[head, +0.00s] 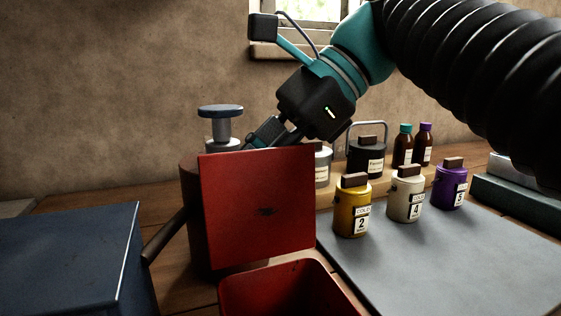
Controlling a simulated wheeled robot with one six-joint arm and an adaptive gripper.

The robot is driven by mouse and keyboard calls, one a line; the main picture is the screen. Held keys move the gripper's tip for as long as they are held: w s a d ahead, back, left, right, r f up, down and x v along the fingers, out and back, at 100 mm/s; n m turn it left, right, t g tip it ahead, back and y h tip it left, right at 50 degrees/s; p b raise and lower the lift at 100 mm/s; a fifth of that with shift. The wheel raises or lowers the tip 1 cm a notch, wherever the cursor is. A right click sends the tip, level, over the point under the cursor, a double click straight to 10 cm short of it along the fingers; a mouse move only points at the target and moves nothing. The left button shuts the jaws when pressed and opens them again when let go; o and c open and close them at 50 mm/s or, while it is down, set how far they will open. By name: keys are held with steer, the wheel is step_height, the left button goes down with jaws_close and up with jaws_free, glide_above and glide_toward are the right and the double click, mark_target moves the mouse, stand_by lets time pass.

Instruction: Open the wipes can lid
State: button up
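The wipes can, a red open-topped square can (285,285), stands at the bottom middle, cut off by the picture's lower edge. Its mouth shows open. Its square red lid (258,205) stands about upright at the far side of the can, with a small dark mark on its face. My gripper (262,135) reaches down from the upper right to just behind the lid's top edge. The fingertips are partly hidden there, so I cannot tell whether they touch the lid or how far apart they are.
A dark blue box (70,255) stands at left. A brown cylinder with a bar (190,220) is behind the lid. Yellow (351,210), cream (404,198) and purple (449,188) canisters stand right, by a grey mat (450,260) with free room. A blue-topped press (220,112) stands behind.

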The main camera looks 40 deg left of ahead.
steer(key=shift+s+r, duration=0.1)
steer(key=shift+s, duration=0.15)
steer(key=shift+d+r, duration=0.1)
steer(key=shift+w+d+r, duration=0.1)
steer(key=shift+w+r, duration=0.1)
steer(key=shift+v, duration=3.3)
